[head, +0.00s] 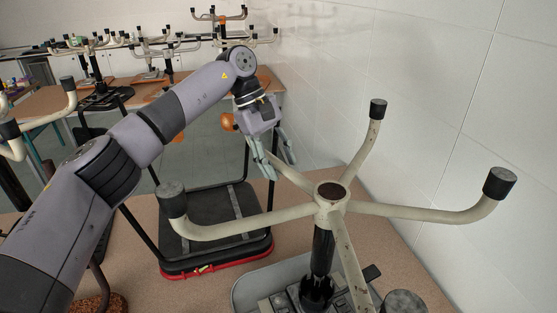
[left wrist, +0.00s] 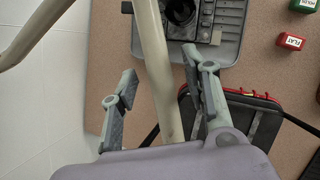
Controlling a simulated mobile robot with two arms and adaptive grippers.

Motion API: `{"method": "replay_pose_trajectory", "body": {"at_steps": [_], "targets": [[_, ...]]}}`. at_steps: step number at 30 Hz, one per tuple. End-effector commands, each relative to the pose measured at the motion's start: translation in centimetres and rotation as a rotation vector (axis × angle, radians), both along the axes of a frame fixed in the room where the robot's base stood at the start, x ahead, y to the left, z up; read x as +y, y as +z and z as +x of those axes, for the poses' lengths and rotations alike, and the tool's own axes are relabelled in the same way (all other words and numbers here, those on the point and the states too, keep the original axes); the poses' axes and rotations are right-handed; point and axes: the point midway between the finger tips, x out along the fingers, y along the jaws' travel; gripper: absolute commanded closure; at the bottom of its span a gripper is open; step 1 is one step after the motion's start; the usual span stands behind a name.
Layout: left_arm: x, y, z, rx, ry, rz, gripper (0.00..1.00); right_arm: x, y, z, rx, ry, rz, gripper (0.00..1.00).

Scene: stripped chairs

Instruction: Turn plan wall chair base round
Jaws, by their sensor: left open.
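The cream five-legged chair base (head: 332,200) stands upside down on its dark post, with black caps on its leg ends, above a grey seat underside (head: 262,283) close to the white wall. My left gripper (head: 281,168) reaches down from above at the far leg. In the left wrist view, my open left gripper (left wrist: 160,95) has one finger on each side of that cream leg (left wrist: 152,45), without visibly closing on it. The grey seat underside (left wrist: 230,32) shows beyond the fingers. My right gripper is not in view.
A black upturned seat with a red rim (head: 215,262) lies left of the base. The white tiled wall (head: 440,85) is close on the right. Red (left wrist: 291,41) and green (left wrist: 303,5) labelled blocks lie on the brown tabletop (left wrist: 275,65). More upturned chair bases (head: 155,42) stand behind.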

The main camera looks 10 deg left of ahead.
Motion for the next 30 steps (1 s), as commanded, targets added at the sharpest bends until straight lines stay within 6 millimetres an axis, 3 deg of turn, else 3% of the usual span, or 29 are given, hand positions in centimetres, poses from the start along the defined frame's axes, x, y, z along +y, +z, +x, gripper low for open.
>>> {"method": "replay_pose_trajectory", "body": {"at_steps": [8, 21, 30], "targets": [[0.5, 1.3, 0.2, -0.002, 0.001, -0.001, 0.57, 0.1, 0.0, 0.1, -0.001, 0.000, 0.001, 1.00], [4.1, 9.2, 1.0, -0.001, 0.002, -0.001, 0.57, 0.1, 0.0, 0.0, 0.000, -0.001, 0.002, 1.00], [4.9, 10.8, 1.2, 0.001, 0.001, 0.001, 0.57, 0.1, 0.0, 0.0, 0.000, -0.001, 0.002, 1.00]]}}
